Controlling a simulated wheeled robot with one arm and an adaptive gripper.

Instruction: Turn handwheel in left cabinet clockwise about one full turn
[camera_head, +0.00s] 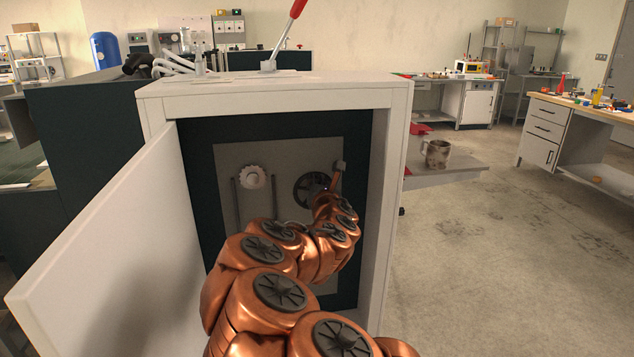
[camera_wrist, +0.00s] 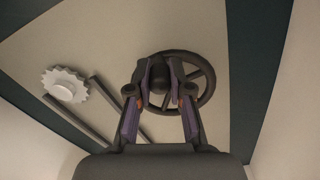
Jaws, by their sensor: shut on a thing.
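The left cabinet (camera_head: 155,104) is pale with its door (camera_head: 110,230) swung open to the left. Inside, a dark spoked handwheel (camera_head: 301,190) sits on the grey back panel, partly hidden by my copper arm. In the wrist view the handwheel (camera_wrist: 205,97) shows its round rim and spokes. My gripper (camera_wrist: 168,75) is inside the cabinet at the wheel, its two fingers shut around the dark hub at the wheel's middle. The exact contact between fingertips and hub is hard to see.
A white toothed knob (camera_head: 252,177) is left of the wheel, with dark bars (camera_head: 236,205) below it. The cabinet's right wall (camera_head: 392,180) stands close to my arm. A red-handled lever (camera_head: 285,35) is on top. A mug (camera_head: 437,154) stands on a shelf to the right.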

